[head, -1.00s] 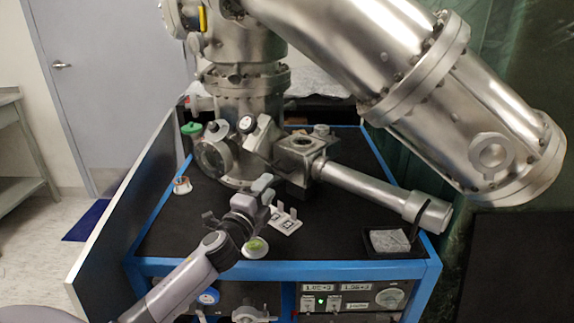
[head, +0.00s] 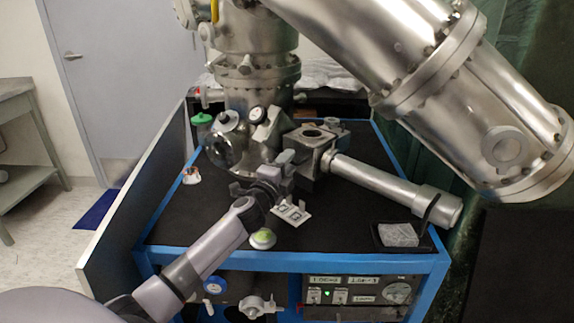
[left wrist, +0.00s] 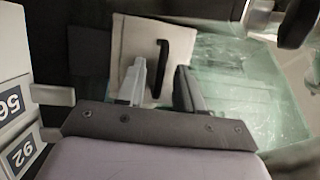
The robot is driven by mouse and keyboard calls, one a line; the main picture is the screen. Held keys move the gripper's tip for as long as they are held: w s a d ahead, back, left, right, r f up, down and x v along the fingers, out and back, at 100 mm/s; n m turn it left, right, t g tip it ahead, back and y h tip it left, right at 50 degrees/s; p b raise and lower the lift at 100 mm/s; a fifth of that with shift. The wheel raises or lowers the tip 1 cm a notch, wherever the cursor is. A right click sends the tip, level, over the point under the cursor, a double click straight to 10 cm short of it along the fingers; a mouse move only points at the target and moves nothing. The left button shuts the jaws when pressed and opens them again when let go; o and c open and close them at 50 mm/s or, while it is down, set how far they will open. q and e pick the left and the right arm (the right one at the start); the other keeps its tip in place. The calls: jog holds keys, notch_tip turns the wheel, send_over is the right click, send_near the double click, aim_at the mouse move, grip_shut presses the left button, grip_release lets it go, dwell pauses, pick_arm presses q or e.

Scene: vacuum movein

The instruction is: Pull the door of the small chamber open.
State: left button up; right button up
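The small chamber (head: 312,140) is a dark metal cube with a round opening on top, beside the large steel column. In the left wrist view its door shows as a pale square panel (left wrist: 140,42) with a black bar handle (left wrist: 161,68). My left gripper (head: 284,168) is at the chamber's near side in the head view and hides part of it. In the left wrist view the gripper (left wrist: 160,84) is open, its two fingers apart with the handle in the gap between them. Whether a finger touches the handle I cannot tell. My right gripper is in no view.
A long steel tube (head: 385,185) runs right from the chamber. A white marked stand (head: 291,212) and a green-topped round piece (head: 263,238) lie below the gripper. A dark tray (head: 400,235) stands at the right. A large steel cylinder (head: 430,75) hangs above.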

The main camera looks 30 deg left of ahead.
pick_arm(q)
grip_shut()
dwell(1.4)
